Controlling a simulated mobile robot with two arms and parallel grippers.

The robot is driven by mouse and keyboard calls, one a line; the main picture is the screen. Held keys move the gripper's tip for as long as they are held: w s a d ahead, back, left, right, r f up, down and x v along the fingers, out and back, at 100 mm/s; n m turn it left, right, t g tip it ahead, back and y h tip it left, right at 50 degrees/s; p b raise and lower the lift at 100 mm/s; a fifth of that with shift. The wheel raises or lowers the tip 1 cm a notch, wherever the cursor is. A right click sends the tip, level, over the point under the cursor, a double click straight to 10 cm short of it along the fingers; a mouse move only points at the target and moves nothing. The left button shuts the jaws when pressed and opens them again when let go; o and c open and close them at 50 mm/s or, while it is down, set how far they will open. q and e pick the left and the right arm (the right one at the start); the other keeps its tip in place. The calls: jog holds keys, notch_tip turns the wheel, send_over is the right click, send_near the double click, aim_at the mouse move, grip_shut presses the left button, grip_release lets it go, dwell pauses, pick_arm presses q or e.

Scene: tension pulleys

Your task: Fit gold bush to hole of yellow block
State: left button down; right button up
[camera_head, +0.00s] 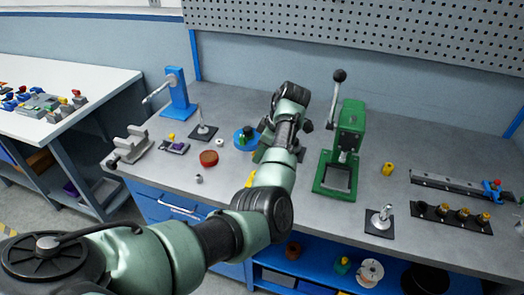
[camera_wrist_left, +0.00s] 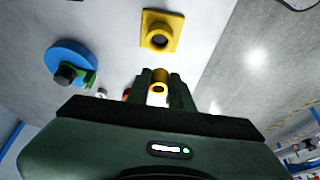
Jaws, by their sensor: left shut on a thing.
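My left gripper (camera_wrist_left: 160,92) is shut on the gold bush (camera_wrist_left: 158,88), a small yellow-gold ring between its fingertips in the left wrist view. The yellow block (camera_wrist_left: 174,19) has a square plate and a round boss with a dark hole. It appears just beyond the fingertips, apart from the bush in the picture. In the head view my left arm crosses the middle of the bench and hides the fingertips and bush. A bit of yellow, probably the block, shows beside my forearm (camera_head: 250,178). My right gripper is not in view.
A blue disc (camera_head: 240,133) with a green and black part lies left of my wrist. A green press (camera_head: 335,180) stands close on the right. A red round part (camera_head: 208,158) and a blue stand (camera_head: 180,95) are on the left.

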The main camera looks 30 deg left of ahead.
pick_arm(q)
jog(key=f, duration=0.1)
jog(key=f+b, duration=0.1)
jog(key=shift+w+f, duration=0.4)
notch_tip(320, 180, down, 2)
jog(key=b, duration=0.2)
jog(key=shift+a+f+b, duration=0.1)
jog(key=shift+f+b, duration=0.15)
jog(key=shift+b, duration=0.1)
jog(key=shift+f, duration=0.2)
jog(key=shift+f+b, duration=0.15)
jog(key=shift+b, duration=0.25)
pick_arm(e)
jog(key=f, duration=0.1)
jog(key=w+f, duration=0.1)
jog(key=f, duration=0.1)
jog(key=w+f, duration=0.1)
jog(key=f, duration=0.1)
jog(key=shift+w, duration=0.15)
pick_arm(q)
jog(key=shift+f, duration=0.15)
jog(key=shift+w+d+f, duration=0.1)
jog(key=shift+d+f, duration=0.05)
jog(key=shift+d, duration=0.05)
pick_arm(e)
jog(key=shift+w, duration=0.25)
